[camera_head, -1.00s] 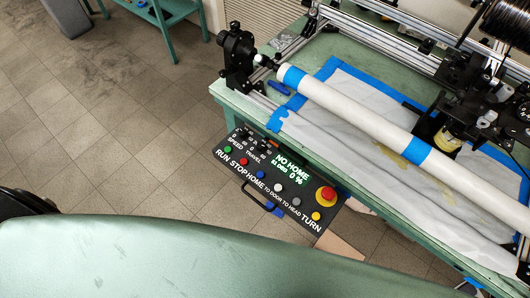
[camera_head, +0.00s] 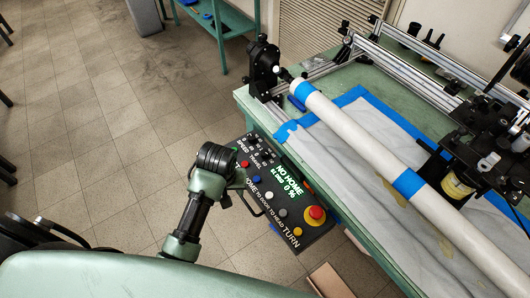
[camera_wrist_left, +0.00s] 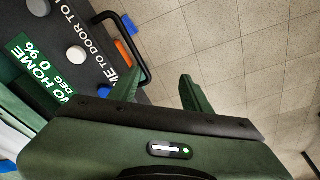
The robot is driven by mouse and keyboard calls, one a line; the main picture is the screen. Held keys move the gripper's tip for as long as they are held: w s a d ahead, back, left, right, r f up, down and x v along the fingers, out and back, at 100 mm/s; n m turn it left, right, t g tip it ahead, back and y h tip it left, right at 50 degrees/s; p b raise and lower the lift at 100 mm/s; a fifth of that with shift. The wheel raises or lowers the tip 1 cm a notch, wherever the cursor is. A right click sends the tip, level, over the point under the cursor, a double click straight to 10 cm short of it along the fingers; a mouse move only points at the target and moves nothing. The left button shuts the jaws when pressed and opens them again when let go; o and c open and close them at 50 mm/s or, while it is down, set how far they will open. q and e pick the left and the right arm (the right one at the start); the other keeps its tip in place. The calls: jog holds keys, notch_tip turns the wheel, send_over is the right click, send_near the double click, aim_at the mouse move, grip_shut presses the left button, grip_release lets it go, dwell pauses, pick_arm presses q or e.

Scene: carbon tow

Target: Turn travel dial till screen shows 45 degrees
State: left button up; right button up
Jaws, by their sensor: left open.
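The black control panel (camera_head: 262,212) hangs at the front edge of the green machine. Its lit green screen (camera_head: 289,180) reads "NO HOME" with a small DEG line and 0 %; the degree digits are too small to read surely. The travel dial (camera_head: 267,153) is a small black knob at the panel's upper end, beside the speed dial. My left gripper (camera_head: 214,160) is beside the panel's left edge, apart from the dial. In the left wrist view my left gripper (camera_wrist_left: 110,88) has its green fingers spread and empty, with the screen (camera_wrist_left: 38,72) at left. My right gripper is not in view.
The panel carries coloured buttons, a red emergency button (camera_head: 315,214) and a black handle (camera_wrist_left: 142,48) along its front edge. A long white tube (camera_head: 365,145) lies above the machine bed. The tiled floor left of the panel is clear.

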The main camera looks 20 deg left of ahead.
pick_arm(q)
jog(key=w+n, duration=0.2)
jog(key=w, duration=0.5)
notch_tip(320, 180, up, 7)
jog(key=n+g, duration=0.2)
jog(key=n, duration=0.1)
send_over(265, 152)
jog(key=shift+s+a+h, duration=0.1)
jog(key=shift+a+h, duration=0.05)
jog(key=shift+h, duration=0.25)
jog(key=shift+r+n, duration=0.15)
jog(key=shift+n, duration=0.15)
jog(key=shift+f, duration=0.2)
notch_tip(265, 152, down, 7)
jog(key=shift+f, duration=0.1)
grip_shut()
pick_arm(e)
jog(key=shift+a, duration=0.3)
